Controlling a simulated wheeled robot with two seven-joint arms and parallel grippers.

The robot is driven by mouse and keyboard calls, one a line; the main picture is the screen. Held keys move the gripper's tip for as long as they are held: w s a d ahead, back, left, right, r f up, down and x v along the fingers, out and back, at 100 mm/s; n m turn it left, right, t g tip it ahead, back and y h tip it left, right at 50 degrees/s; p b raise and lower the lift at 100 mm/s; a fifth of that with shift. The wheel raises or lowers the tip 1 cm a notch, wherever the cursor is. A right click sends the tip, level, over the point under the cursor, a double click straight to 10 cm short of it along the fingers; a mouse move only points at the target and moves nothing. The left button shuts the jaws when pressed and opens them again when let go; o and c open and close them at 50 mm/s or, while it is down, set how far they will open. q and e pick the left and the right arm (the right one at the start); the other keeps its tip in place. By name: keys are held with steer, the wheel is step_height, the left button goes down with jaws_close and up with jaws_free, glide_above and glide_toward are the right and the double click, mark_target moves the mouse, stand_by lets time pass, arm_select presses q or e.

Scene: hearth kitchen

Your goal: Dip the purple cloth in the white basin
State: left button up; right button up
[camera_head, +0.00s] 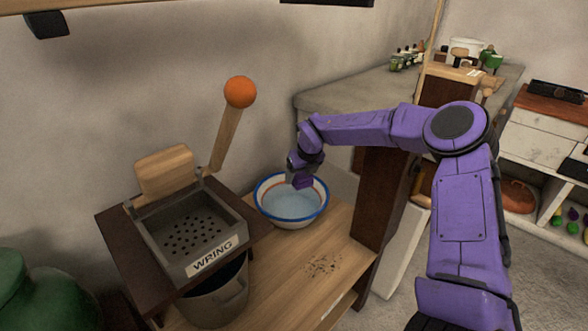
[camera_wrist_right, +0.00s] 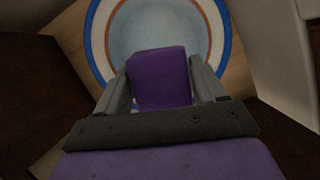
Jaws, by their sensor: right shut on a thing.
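The white basin (camera_head: 291,218) has a blue rim and an orange band and stands on the wooden bench. It holds pale bluish water (camera_head: 287,207). My right gripper (camera_head: 299,180) is over the basin's back part, pointing down. It is shut on the purple cloth (camera_wrist_right: 160,78), a block-like folded piece between the two fingers in the right wrist view. The basin (camera_wrist_right: 97,38) lies beyond the cloth there. I cannot tell from these views whether the cloth touches the water. My left gripper is not in view.
A wringer box (camera_head: 193,235) labelled WRING, with an orange-knobbed lever (camera_head: 240,92), stands left of the basin above a metal bucket (camera_head: 217,296). A dark wooden post (camera_head: 380,195) stands close right. Bare bench (camera_head: 318,283) with dark specks lies in front.

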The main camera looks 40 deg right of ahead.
steer(key=shift+f, duration=0.1)
steer(key=shift+s+d+f+b, duration=0.1)
steer(key=shift+s+f+b, duration=0.1)
steer(key=shift+f+b, duration=0.3)
step_height(320, 180, down, 11)
steer(key=b, duration=0.8)
steer(key=shift+r, duration=0.2)
steer(key=shift+f+b, duration=0.3)
steer(key=shift+f, duration=0.3)
steer(key=shift+f, duration=0.1)
steer(key=shift+f+b, duration=0.3)
steer(key=shift+f, duration=0.15)
steer(key=shift+s+d, duration=0.1)
